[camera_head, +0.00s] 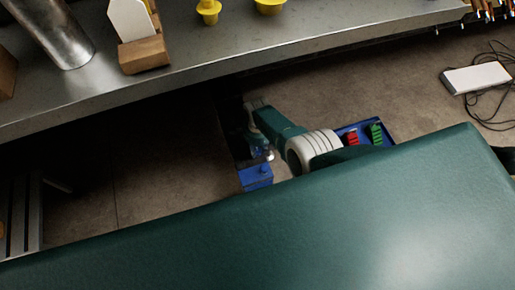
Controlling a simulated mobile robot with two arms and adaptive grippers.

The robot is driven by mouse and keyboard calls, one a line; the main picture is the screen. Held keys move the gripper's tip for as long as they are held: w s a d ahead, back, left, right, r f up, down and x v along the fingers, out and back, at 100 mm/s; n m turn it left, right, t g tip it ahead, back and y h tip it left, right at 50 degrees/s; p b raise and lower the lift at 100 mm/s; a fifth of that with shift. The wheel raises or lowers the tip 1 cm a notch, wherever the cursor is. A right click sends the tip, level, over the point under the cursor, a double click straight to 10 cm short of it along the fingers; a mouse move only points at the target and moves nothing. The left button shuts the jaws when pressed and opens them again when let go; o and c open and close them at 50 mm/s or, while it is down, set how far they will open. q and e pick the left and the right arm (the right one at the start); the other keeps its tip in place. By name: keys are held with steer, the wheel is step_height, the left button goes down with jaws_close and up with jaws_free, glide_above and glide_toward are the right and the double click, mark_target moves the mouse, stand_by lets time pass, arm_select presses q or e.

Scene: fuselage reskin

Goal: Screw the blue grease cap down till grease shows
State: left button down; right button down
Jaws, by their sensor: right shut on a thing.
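My right arm reaches in below the bench edge, and my right gripper (262,154) is small and dark against the shadow there. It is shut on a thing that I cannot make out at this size. A blue block-like object (255,177) shows just below the gripper. I cannot tell whether it is the grease cap or whether the gripper touches it. I cannot make out any grease. My left gripper is not in view.
A metal bench (200,85) crosses the top, with yellow funnel-like pieces (208,10), a wooden block (143,54) and a metal cylinder (55,35). A blue tray (387,137) with red and green items is right of my arm. A white box (475,78) with cables lies on the floor.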

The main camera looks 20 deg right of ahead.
mark_target(258, 151)
steer(key=c, duration=1.4)
jaws_free()
steer(key=shift+w+r, duration=0.1)
steer(key=shift+r, duration=0.75)
step_height(258, 151, up, 10)
steer(key=shift+r, duration=0.15)
